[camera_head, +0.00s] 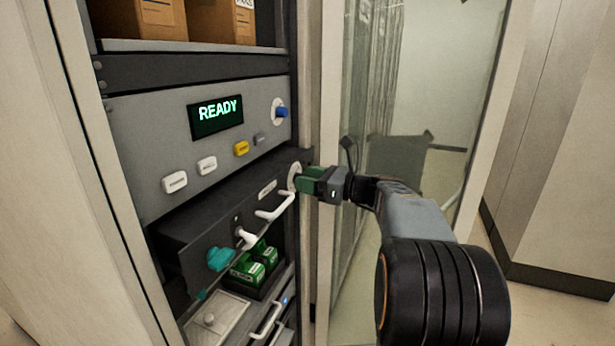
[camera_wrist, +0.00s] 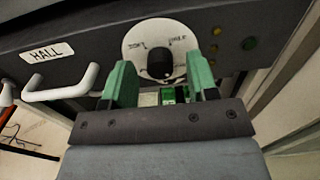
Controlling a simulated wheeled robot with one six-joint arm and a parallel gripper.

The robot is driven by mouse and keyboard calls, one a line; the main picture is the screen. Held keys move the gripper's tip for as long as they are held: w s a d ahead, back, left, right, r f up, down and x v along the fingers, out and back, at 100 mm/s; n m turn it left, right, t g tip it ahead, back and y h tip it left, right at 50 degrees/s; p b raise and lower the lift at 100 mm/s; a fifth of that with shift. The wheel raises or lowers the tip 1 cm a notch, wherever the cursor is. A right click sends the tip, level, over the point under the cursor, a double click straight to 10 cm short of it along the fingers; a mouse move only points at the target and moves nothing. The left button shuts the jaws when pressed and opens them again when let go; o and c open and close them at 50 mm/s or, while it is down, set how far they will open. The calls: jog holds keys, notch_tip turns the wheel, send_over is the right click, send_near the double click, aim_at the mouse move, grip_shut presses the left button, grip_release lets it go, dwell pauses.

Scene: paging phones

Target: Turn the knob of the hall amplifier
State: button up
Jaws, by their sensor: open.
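The hall amplifier is a dark pulled-out unit (camera_head: 190,240) in the rack; its HALL label (camera_wrist: 46,52) shows in the wrist view. Its black knob (camera_wrist: 160,62) sits on a white round dial (camera_wrist: 137,38) with small markings. In the head view the dial (camera_head: 294,170) shows at the unit's right end, and the knob is hidden by my gripper (camera_head: 304,182). In the wrist view my gripper (camera_wrist: 161,80) is open, its green fingers left and right of the knob, with a gap on each side.
A white bar handle (camera_wrist: 62,88) is left of the dial. The grey panel above has a READY screen (camera_head: 217,116), a blue knob (camera_head: 281,112) and several buttons. A teal knob (camera_head: 220,259) and green boxes (camera_head: 247,270) are lower left. A glass door (camera_head: 375,110) stands open at right.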

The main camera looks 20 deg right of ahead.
jog(key=shift+w+a, duration=0.25)
jog(key=shift+d, duration=0.1)
jog(key=c, duration=0.9)
jog(key=shift+c, duration=0.2)
